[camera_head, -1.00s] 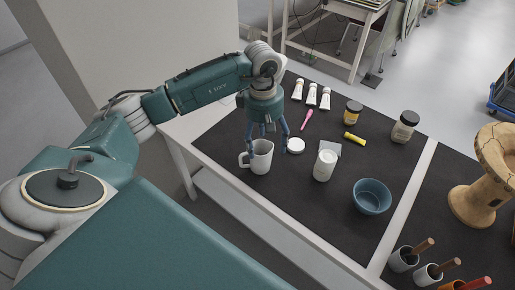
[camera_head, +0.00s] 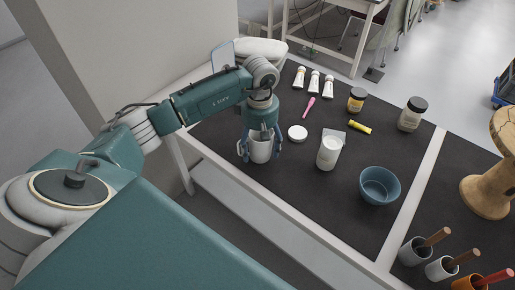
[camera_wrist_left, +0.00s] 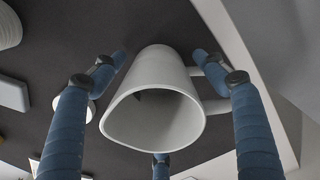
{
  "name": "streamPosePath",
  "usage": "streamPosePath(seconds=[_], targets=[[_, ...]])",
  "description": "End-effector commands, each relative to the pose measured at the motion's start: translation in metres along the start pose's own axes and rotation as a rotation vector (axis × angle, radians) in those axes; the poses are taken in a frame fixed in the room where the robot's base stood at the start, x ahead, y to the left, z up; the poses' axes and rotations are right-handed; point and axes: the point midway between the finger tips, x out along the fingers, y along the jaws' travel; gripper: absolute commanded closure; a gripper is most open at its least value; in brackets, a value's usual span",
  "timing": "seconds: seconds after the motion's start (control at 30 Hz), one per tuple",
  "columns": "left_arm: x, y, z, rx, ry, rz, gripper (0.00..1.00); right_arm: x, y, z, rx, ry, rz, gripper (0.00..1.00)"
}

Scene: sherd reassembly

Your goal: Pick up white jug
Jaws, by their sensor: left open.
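The white jug (camera_head: 260,149) stands on the dark mat near the table's front left edge. My left gripper (camera_head: 259,150) is above and around it, fingers pointing down, spread on both sides of the jug. In the left wrist view the jug (camera_wrist_left: 152,112) shows its open mouth toward the camera, with its handle on the right. The blue fingers of the left gripper (camera_wrist_left: 158,110) are open around it, with gaps visible at the sides; any contact is hard to tell. My right gripper is not in view.
A white round lid (camera_head: 297,133) lies close to the right of the jug. A white container (camera_head: 330,152) and a blue bowl (camera_head: 380,186) stand further right. Tubes (camera_head: 314,80), a pink tool (camera_head: 309,107) and jars lie behind. The table's front edge is close.

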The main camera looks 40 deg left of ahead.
Motion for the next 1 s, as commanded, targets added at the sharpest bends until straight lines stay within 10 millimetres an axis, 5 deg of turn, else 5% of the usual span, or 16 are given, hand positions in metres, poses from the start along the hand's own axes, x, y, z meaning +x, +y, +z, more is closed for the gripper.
streamPosePath(seconds=[0.2,0.47,1.0], targets=[[-0.001,0.001,0.000,0.000,0.000,0.002,0.32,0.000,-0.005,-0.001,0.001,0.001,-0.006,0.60],[-0.001,0.000,0.000,0.000,0.000,0.002,0.84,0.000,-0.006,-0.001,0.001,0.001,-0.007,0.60],[-0.011,0.000,-0.001,-0.002,0.001,0.003,0.85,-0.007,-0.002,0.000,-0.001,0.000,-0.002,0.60]])
